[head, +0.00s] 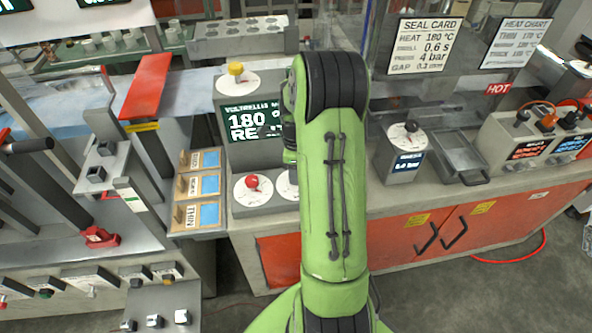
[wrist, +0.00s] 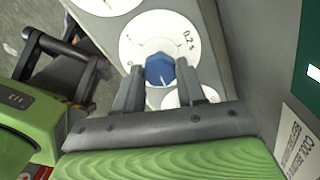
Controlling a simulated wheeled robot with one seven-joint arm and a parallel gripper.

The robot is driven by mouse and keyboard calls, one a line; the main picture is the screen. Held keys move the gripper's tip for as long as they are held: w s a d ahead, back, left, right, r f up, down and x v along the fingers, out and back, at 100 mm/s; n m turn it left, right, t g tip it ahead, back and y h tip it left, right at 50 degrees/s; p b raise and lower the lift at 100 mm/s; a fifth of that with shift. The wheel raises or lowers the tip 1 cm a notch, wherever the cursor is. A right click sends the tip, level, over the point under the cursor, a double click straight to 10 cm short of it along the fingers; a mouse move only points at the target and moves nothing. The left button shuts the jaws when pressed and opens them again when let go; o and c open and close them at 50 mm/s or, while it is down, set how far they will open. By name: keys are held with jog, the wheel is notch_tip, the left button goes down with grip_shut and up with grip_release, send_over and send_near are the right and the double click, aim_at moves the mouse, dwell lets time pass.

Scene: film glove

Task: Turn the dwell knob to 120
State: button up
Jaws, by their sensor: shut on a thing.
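A pale pointer line on the knob faces the palm. In the head view my green arm covers the gripper and this knob. Part of a white dial (head: 286,186) shows at the arm's left edge.
A red knob (head: 252,181) on its own dial sits just left of my arm. A yellow knob (head: 236,69) is above a display (head: 248,122) reading "180" and partly hidden text. A black knob (head: 411,126) on another unit stands right of the arm.

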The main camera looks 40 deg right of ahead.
jog(key=m, duration=0.4)
jog(key=shift+m+b, duration=0.3)
jog(key=shift+m, duration=0.1)
dwell(0.4)
jog(key=o, duration=1.1)
jog(key=shift+c, duration=0.2)
notch_tip(320, 180, up, 16)
jog(key=p, duration=0.2)
jog(key=shift+p, duration=0.3)
jog(key=shift+f, duration=0.1)
